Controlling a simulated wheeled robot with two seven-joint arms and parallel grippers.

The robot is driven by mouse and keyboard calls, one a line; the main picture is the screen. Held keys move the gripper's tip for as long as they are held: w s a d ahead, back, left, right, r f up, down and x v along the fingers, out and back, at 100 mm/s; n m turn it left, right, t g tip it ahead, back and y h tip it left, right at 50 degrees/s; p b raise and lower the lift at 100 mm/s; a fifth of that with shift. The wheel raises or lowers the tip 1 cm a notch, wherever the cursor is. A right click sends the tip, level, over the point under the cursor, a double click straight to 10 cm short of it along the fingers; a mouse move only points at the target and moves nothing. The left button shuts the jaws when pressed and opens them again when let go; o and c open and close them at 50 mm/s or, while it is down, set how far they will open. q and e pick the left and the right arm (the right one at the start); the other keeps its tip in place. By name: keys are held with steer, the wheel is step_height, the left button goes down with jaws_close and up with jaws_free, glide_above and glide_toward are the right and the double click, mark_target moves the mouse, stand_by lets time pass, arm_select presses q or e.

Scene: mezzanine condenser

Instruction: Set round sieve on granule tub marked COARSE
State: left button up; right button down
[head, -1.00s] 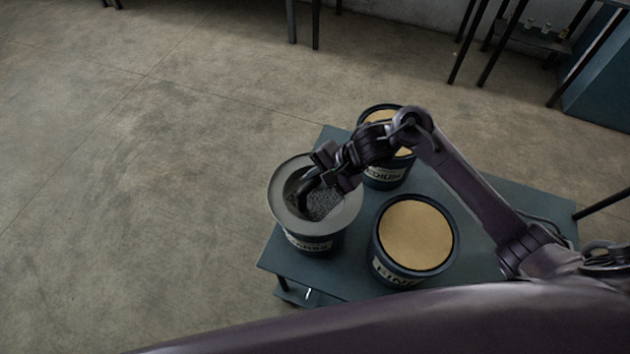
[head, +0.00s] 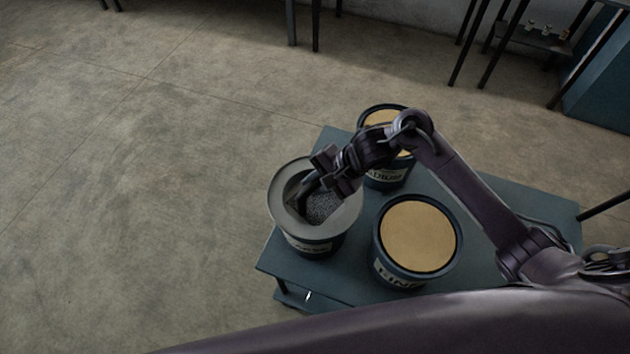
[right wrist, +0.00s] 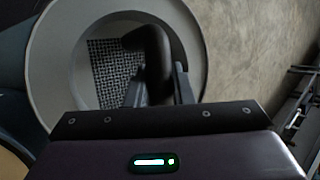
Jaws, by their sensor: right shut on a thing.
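The round sieve (head: 281,198) is grey, with a wide flared rim and a mesh floor. It sits over the mouth of a dark blue tub (head: 312,248) at the table's left end; the tub's label is partly readable and ends like COARSE. The sieve looks about level, but whether it rests fully on the tub I cannot tell. My right gripper (head: 318,185) reaches into the sieve and is shut on its dark bent handle. The right wrist view shows the handle (right wrist: 150,62) between the fingers and the sieve rim (right wrist: 45,70) around it. My left gripper is out of view.
A tub marked FINE (head: 417,236) stands to the right, and a tub marked MEDIUM (head: 385,176) behind, partly hidden by my arm. Both hold tan granules. The blue-grey table (head: 500,205) has free room at right. Dark-legged racks stand at the back.

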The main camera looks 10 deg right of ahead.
steer(key=shift+f, duration=0.35)
steer(key=c, duration=1.2)
jaws_free()
steer(key=shift+o, duration=0.2)
steer(key=v, duration=0.7)
steer(key=shift+s+d+r, duration=0.1)
steer(key=shift+d+r, duration=0.1)
steer(key=shift+r, duration=0.1)
